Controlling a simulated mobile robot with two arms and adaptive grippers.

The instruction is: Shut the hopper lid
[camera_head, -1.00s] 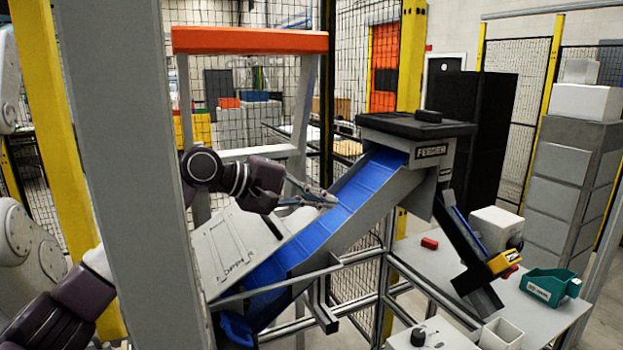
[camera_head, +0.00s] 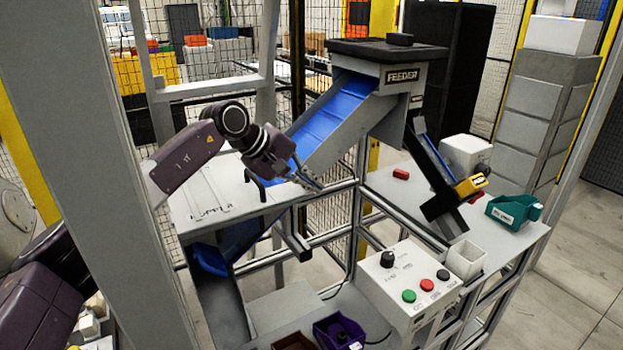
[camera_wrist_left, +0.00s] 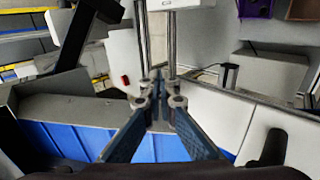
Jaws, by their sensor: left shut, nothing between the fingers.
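The hopper lid (camera_head: 215,199) is a pale grey panel with dark lettering and a black handle (camera_head: 256,185). It lies about level at the foot of the blue inclined conveyor (camera_head: 329,112); I cannot tell whether its edge is fully seated. My left gripper (camera_head: 312,183) is shut and empty, just right of the lid's handle and in front of the conveyor's lower part. In the left wrist view its fingertips (camera_wrist_left: 157,82) meet over the conveyor's side, with the lid (camera_wrist_left: 222,112) and handle (camera_wrist_left: 276,146) to the right. My right gripper is not in view.
The feeder (camera_head: 395,76) tops the conveyor. A control box (camera_head: 409,287) with buttons stands front right. A teal bin (camera_head: 513,209) and a small red block (camera_head: 400,174) sit on the right table. A grey post (camera_head: 95,170) and frame bars crowd the left.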

